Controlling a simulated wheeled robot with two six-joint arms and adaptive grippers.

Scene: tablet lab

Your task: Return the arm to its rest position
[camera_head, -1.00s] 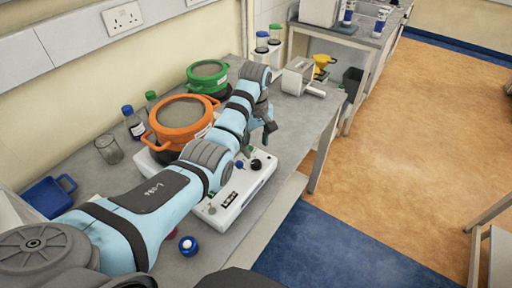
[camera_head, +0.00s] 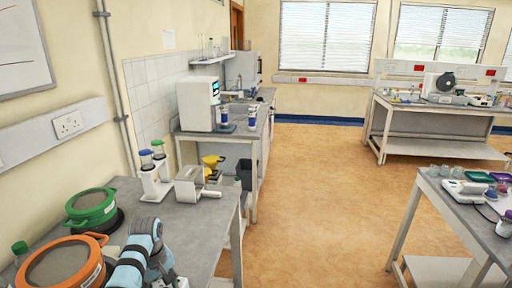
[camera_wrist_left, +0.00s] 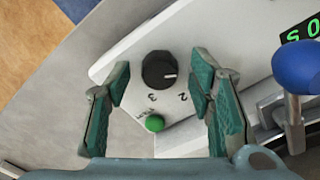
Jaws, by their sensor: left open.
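My left arm (camera_head: 132,262) shows at the bottom left in the head view, over the near bench; its fingers are hardly visible there. In the left wrist view my left gripper (camera_wrist_left: 160,95) is open and empty. Behind its two green-padded fingers is a white device (camera_wrist_left: 185,45) with a black dial (camera_wrist_left: 159,70), a green button (camera_wrist_left: 155,123) and a blue-topped knob (camera_wrist_left: 297,68). I cannot tell how far the fingers are from the panel. My right gripper is not in view.
An orange-rimmed sieve (camera_head: 62,265) and a green-rimmed sieve (camera_head: 91,205) stand beside the arm. A metal scoop-like box (camera_head: 190,185) and a stand with capped containers (camera_head: 154,175) are farther back on the bench. Open floor (camera_head: 320,200) lies to the right.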

